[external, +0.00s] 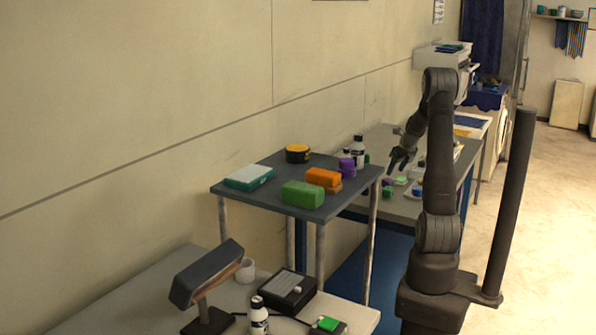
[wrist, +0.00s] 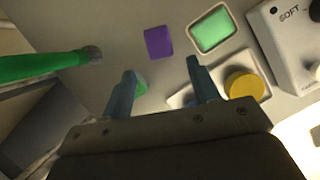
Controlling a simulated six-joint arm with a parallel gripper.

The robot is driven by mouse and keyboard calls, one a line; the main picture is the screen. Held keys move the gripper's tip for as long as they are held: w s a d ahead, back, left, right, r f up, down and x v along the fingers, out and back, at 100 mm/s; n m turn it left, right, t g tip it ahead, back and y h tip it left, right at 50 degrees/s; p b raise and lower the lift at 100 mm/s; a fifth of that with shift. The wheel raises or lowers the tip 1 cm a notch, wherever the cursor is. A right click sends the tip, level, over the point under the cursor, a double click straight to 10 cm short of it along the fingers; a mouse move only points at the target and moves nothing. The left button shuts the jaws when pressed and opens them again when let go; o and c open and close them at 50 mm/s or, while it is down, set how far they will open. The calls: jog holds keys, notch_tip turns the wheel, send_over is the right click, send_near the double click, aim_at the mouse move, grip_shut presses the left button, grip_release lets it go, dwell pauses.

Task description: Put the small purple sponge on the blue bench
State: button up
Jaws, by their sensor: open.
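A small purple sponge (wrist: 158,42) lies flat on a pale grey worktop, just beyond my fingertips in the wrist view. It appears as a small purple block (external: 388,182) in the external view. My gripper (external: 397,166) is above that worktop, pointing down; in the wrist view my gripper (wrist: 161,70) is open, with nothing held between its fingers. A slate-blue topped bench (external: 245,192) stands nearer the external camera, and the worktop behind has a blue panel (external: 372,262) below. I cannot tell for certain which is the blue bench.
Around the sponge are a green-filled tray (wrist: 212,28), a yellow round item (wrist: 245,85), a green item (wrist: 140,86) by my left finger and a white device (wrist: 292,45). The slate-blue top holds a green block (external: 303,194), an orange block (external: 323,178) and a black-yellow tin (external: 297,153).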

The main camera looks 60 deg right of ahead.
aim_at(390, 181)
jog(key=v, duration=0.5)
jog(key=shift+f, duration=0.1)
jog(key=x, duration=1.2)
notch_tip(390, 181, up, 2)
jog(key=shift+r, duration=0.8)
